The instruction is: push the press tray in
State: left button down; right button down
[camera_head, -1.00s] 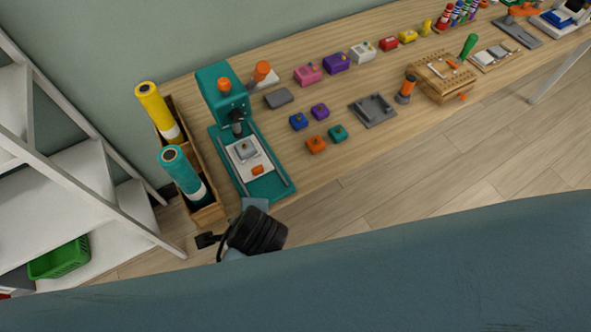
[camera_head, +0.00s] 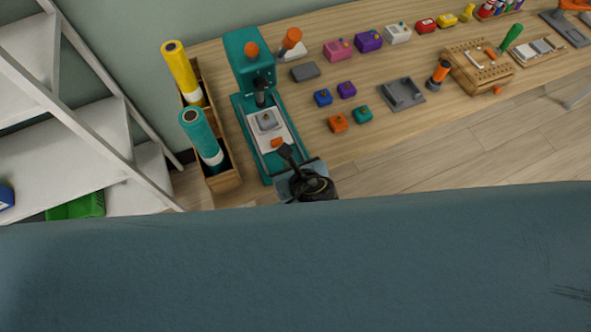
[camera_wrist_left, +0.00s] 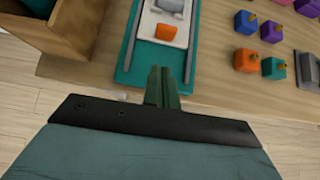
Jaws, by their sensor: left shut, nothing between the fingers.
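The teal press (camera_head: 250,62) stands at the left end of the wooden bench. Its white tray (camera_head: 282,128) sits on the teal base between two rails and carries a grey block (camera_head: 267,120) and an orange handle (camera_head: 277,142) at its front. In the left wrist view the tray (camera_wrist_left: 159,40) with its orange handle (camera_wrist_left: 165,32) lies just beyond my fingertips. My left gripper (camera_head: 284,153) is shut and empty, at the front end of the press base, close to the handle. I cannot tell whether it touches. My right gripper is not in view.
A wooden bin (camera_head: 227,181) with yellow and teal rolls stands left of the press. Small coloured blocks (camera_head: 338,123) and a grey fixture (camera_head: 402,94) lie to the right. A white shelf (camera_head: 60,140) is at the left.

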aim_at(277, 145)
pick_arm(q)
jog(key=w, duration=0.1)
jog(key=w+a+f, duration=0.1)
jog(key=w, duration=0.3)
jog(key=shift+a+f, duration=0.3)
jog(key=shift+f, duration=0.1)
jog(key=shift+w+a, duration=0.15)
jog(key=shift+w, duration=0.25)
